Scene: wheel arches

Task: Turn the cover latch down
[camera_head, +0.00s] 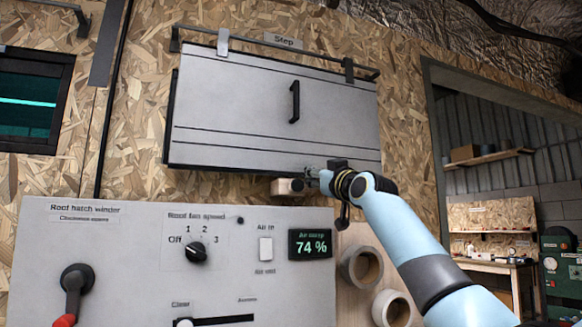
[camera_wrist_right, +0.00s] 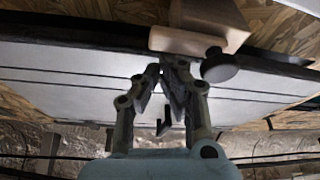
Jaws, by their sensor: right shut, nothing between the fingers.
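The cover latch (camera_head: 288,187) is a pale wooden block at the lower edge of the grey cover panel (camera_head: 230,100) labelled Step. It lies roughly level in the head view. In the right wrist view the latch (camera_wrist_right: 205,28) shows at the top, with a round dark knob (camera_wrist_right: 219,66) beside it. My right gripper (camera_head: 312,175) is at the panel's lower edge, just right of the latch. Its fingertips (camera_wrist_right: 174,66) are together and empty, close to the latch and knob; I cannot tell whether they touch. My left gripper is not in view.
Below is a grey control board (camera_head: 130,250) with a fan knob (camera_head: 195,252), a red-tipped crank (camera_head: 75,285) and a display (camera_head: 310,244). Tape rolls (camera_head: 361,266) sit right of it. A doorway opens at the right. A black handle (camera_head: 294,102) projects from the cover.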

